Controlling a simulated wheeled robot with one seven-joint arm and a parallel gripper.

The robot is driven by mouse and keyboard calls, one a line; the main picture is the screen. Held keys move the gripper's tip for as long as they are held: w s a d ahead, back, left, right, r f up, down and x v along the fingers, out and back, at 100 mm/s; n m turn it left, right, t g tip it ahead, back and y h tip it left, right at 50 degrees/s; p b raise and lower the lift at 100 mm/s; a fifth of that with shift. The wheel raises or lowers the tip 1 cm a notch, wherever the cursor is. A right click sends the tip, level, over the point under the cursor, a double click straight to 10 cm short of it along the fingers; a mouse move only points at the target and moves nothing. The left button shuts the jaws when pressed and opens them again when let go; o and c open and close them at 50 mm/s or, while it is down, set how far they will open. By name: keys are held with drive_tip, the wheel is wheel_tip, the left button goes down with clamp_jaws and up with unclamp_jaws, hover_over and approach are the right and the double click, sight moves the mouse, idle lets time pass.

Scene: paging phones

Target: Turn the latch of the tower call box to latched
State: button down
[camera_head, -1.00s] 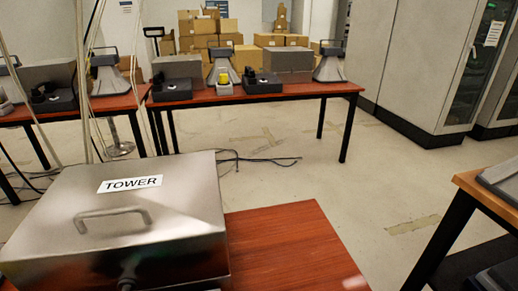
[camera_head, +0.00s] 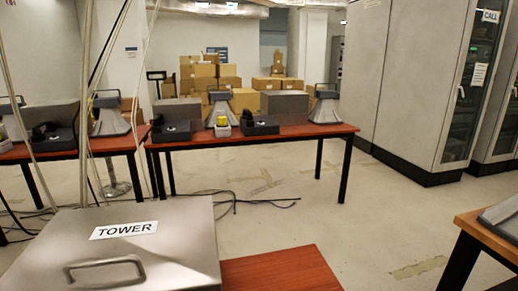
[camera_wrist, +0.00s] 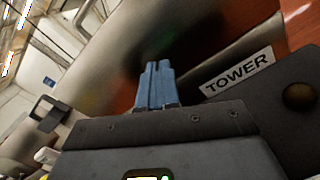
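The tower call box (camera_head: 165,235) is a grey metal case with a lid handle (camera_head: 105,270) and a white TOWER label (camera_head: 124,230). It stands at the lower left of the head view, its front face cut off by the bottom edge. The label also shows in the wrist view (camera_wrist: 238,72), tilted. I cannot make out the latch in either current view. My gripper (camera_wrist: 157,68) has two blue fingers close together, with nothing visible between them. It is near the box, but I cannot tell whether it touches it. It is outside the head view.
The box stands on a red-brown table (camera_head: 283,272). A second long table (camera_head: 270,134) behind carries several phones and horn-like devices. Another table (camera_head: 488,232) stands at the right. Hanging cables cross the left side, and black cables lie on the floor. Grey cabinets (camera_head: 400,90) line the right.

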drive_tip(key=shift+s+a+r+p, duration=0.2)
drive_tip(key=shift+a+r+p, duration=0.1)
drive_tip(key=shift+a+p, duration=0.4)
drive_tip(key=shift+a+r+p, duration=0.15)
drive_tip(key=shift+r+p, duration=0.05)
drive_tip(key=shift+p, duration=0.2)
drive_tip(key=shift+s+a+r+p, duration=0.1)
drive_tip(key=shift+a+p, duration=0.3)
drive_tip(key=shift+a, duration=0.05)
drive_tip(key=shift+r, duration=0.2)
idle(0.3)
drive_tip(key=shift+r+p, duration=0.25)
drive_tip(key=shift+p, duration=0.3)
drive_tip(key=shift+p+v, duration=0.85)
drive_tip(key=shift+v, duration=2.2)
drive_tip(key=shift+w+f, duration=0.2)
